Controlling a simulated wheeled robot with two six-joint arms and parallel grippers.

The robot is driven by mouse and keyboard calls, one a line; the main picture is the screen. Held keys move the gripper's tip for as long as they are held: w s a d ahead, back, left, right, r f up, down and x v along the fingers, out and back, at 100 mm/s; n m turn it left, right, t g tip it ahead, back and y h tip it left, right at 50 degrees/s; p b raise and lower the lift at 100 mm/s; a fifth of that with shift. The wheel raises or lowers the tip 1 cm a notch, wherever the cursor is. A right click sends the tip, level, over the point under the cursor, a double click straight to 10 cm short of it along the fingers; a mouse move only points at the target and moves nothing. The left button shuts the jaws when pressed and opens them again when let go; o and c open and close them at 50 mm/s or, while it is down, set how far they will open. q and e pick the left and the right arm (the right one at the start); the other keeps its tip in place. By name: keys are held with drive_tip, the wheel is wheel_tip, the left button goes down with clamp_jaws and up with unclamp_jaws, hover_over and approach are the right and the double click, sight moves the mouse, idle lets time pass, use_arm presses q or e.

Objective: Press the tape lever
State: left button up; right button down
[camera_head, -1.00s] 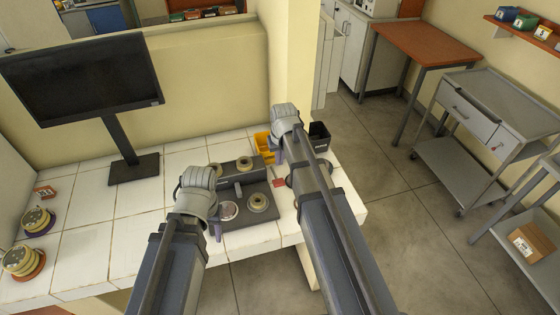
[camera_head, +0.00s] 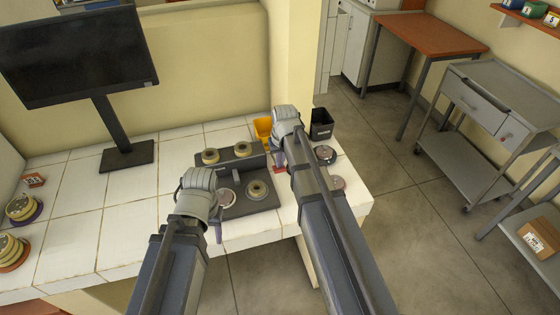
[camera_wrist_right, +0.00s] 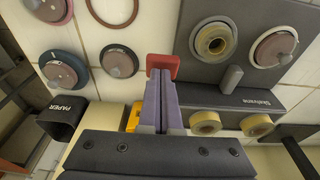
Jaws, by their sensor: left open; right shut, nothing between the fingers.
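A dark grey tape station (camera_head: 240,207) with tape rolls stands on the white tiled bench. It also shows in the right wrist view (camera_wrist_right: 265,97), with a short grey upright lever (camera_wrist_right: 232,77) on it. A red block (camera_wrist_right: 162,65) is at the station's left edge there; it is partly visible in the head view (camera_head: 279,169). I cannot tell which of these is the tape lever. My right gripper (camera_wrist_right: 160,85) is shut and empty, its purple fingertips at the red block; contact is unclear. My left gripper (camera_head: 218,228) is open at the station's near left side, partly hidden by its wrist.
A yellow bin (camera_head: 263,126) and a black bin labelled PAPER (camera_head: 321,124) stand behind my right gripper. Round discs (camera_wrist_right: 120,60) lie beside the station. A monitor (camera_head: 80,40) stands at the left. The bench between monitor and station is clear.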

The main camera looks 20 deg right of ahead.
sight(281, 170)
drive_tip(key=f+t+b, duration=0.1)
drive_tip(key=s+f+b, duration=0.1)
drive_tip(key=b, duration=0.1)
drive_tip(key=f+t+b, duration=0.1)
drive_tip(key=b, duration=0.1)
drive_tip(key=shift+s+f+t, duration=0.3)
drive_tip(key=shift+s+f, duration=0.05)
drive_tip(key=shift+s, duration=0.05)
drive_tip(key=shift+w+f, duration=0.1)
drive_tip(key=shift+w+r, duration=0.1)
drive_tip(key=shift+r, duration=0.3)
drive_tip(key=shift+r+p, duration=0.65)
drive_tip(key=shift+p, duration=0.15)
